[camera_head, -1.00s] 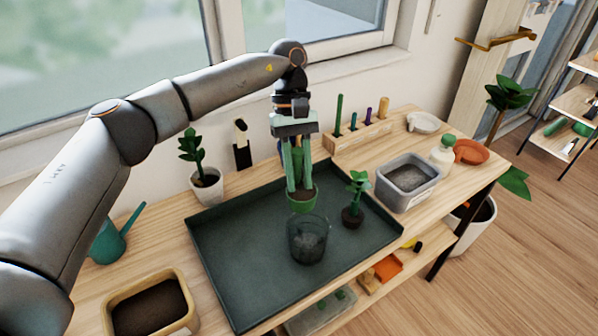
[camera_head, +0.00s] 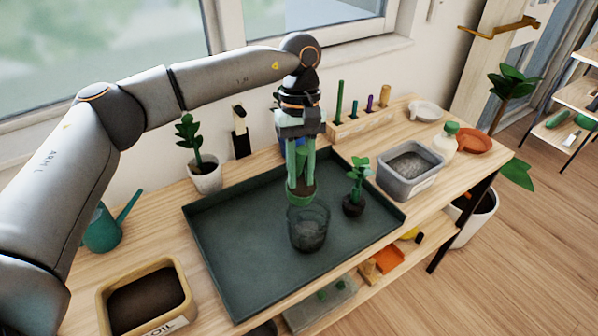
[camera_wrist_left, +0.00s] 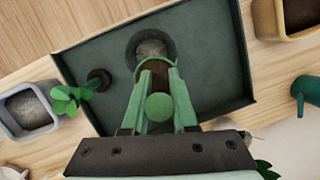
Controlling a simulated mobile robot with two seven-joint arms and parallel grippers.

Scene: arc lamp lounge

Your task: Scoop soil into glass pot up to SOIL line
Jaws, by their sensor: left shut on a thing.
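My left gripper (camera_head: 301,142) is shut on the handle of a green scoop (camera_head: 300,198). Brown soil shows in the scoop. The scoop hangs just above and behind the rim of the glass pot (camera_head: 308,237), overlapping it in the head view. The pot stands on the dark green tray (camera_head: 235,240) with grey gravel at its bottom. In the left wrist view the pot (camera_wrist_left: 152,46) lies beyond the scoop's round green handle end (camera_wrist_left: 159,107). The SOIL line cannot be made out. The wooden soil bin (camera_head: 107,319) stands at front left. My right gripper is out of view.
A small plant with a dark root ball (camera_head: 354,205) stands on the tray, right of the pot. A grey gravel bin (camera_head: 407,193) is farther right. A potted plant (camera_head: 206,176), a teal watering can (camera_head: 101,233) and a tool rack (camera_head: 365,124) surround the tray.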

